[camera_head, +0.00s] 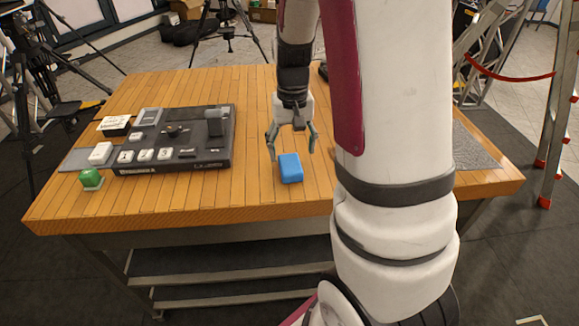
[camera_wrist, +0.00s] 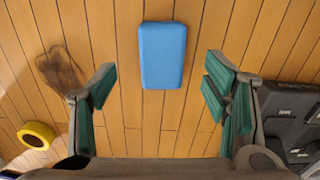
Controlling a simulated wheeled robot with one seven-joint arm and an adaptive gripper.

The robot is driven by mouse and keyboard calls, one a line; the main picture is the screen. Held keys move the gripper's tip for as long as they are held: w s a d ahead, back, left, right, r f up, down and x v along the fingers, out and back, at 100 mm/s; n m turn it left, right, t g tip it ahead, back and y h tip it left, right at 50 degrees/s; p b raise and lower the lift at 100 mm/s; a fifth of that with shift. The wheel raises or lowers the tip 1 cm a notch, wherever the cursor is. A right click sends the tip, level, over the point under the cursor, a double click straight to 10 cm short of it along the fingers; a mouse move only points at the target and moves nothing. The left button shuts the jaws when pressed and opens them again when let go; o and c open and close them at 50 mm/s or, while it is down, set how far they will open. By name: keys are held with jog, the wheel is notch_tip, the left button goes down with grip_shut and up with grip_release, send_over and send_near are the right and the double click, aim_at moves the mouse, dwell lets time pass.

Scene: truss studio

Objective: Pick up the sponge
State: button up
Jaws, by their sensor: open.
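The sponge (camera_head: 290,168) is a blue rectangular block lying on the wooden table (camera_head: 255,205), near its front edge in the head view. In the wrist view the sponge (camera_wrist: 163,55) lies ahead of and between the fingers, nearer the top of the picture. My gripper (camera_head: 292,152) is open and empty, just behind and above the sponge. In the wrist view my gripper (camera_wrist: 158,90) has its green-padded fingers wide apart, with bare wood between them. The fingers appear clear of the sponge.
A dark control panel (camera_head: 218,153) with white buttons stands left of the sponge; its edge shows at right in the wrist view (camera_wrist: 290,110). A yellow ring-shaped object (camera_wrist: 36,135) lies at left in the wrist view. Wood around the sponge is clear.

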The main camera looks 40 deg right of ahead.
aim_at(290, 163)
jog(key=shift+w+f, duration=0.2)
jog(key=shift+f, duration=1.3)
jog(key=shift+w+f, duration=0.15)
jog(key=shift+f, duration=1.3)
jog(key=c, duration=0.9)
